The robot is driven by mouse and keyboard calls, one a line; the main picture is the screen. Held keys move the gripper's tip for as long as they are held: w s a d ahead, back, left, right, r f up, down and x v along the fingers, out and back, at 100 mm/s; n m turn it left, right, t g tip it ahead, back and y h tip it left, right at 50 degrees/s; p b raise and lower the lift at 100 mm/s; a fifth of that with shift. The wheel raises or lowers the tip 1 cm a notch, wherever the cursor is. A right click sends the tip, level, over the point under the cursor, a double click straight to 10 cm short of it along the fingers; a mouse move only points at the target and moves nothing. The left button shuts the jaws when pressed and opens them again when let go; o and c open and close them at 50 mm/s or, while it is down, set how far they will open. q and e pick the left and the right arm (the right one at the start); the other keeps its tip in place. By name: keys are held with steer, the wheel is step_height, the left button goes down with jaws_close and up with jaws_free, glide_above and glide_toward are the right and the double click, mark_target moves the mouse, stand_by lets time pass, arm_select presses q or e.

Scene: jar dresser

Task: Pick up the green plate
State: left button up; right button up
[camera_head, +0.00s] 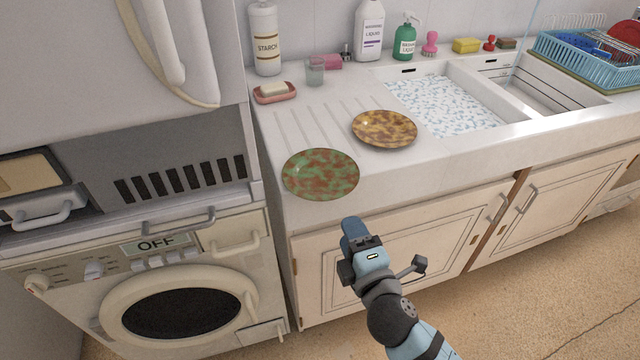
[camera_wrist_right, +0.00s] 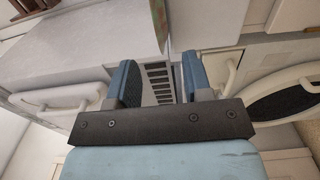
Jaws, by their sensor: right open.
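The green plate (camera_head: 320,174) has reddish-brown patches and lies on the near left part of the white counter, close to its front edge. My right gripper (camera_head: 352,228) is just below and right of the plate in the head view, in front of the cabinet, apart from the plate. In the right wrist view the right gripper (camera_wrist_right: 158,82) shows two blue fingers spread apart with nothing between them. A strip of a greenish plate edge may show at the top right of that view. My left gripper is not in view.
A yellow-brown plate (camera_head: 384,129) lies right behind the green one. A soap dish (camera_head: 275,93), a cup (camera_head: 315,71) and bottles stand at the back. A sink (camera_head: 445,98) is to the right, a washing machine (camera_head: 180,290) below left.

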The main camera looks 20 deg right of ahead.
mark_target(335, 198)
steer(key=w, duration=1.2)
steer(key=shift+w+a+f, duration=0.1)
steer(key=shift+w, duration=0.3)
jaws_close()
